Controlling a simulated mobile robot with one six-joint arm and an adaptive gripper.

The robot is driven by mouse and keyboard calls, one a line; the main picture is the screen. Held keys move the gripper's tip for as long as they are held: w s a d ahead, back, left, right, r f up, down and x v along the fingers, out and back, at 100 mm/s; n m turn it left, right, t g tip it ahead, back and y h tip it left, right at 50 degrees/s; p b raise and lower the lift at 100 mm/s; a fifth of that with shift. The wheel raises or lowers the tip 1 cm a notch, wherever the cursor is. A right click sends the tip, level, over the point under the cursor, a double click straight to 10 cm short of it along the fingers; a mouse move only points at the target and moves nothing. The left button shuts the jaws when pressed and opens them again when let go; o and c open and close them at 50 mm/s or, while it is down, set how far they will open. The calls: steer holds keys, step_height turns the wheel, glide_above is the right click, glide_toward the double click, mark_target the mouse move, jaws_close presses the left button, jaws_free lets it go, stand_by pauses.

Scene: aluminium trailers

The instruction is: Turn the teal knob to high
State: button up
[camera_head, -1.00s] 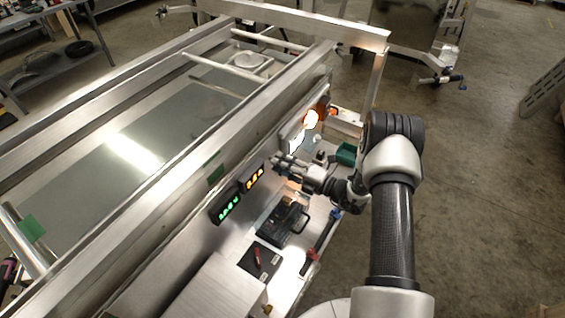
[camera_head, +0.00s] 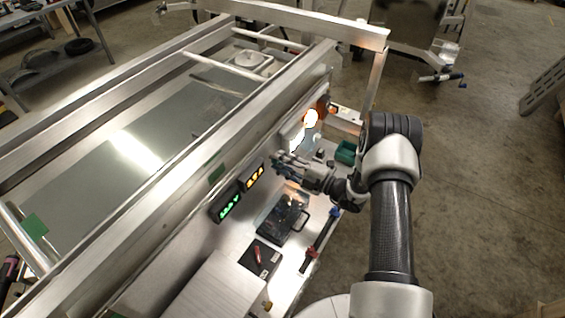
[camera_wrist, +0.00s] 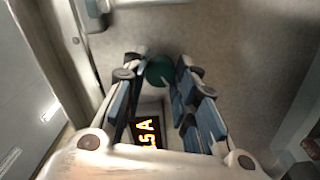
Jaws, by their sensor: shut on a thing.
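The teal knob (camera_wrist: 160,70) is round and sits on a grey panel in the wrist view. A short pale mark shows at its lower edge. My gripper (camera_wrist: 158,76) is shut on the knob, one blue-padded finger on each side. In the head view my gripper (camera_head: 278,164) reaches left to the panel side of the trailer, and the knob is hidden there behind the fingers. An amber display (camera_head: 254,177) is just below the gripper; it also shows between the fingers in the wrist view (camera_wrist: 147,133). I cannot read the knob's setting.
A green display (camera_head: 229,207) is beside the amber one. A bright lamp (camera_head: 311,118) is just above my gripper. A dark clear-lidded case (camera_head: 283,218) and a black plate with a red item (camera_head: 259,258) lie on the shelf below. A green box (camera_head: 346,152) stands to the right.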

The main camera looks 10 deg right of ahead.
steer(key=o, duration=1.1)
steer(key=v, duration=1.2)
steer(key=shift+r, duration=0.1)
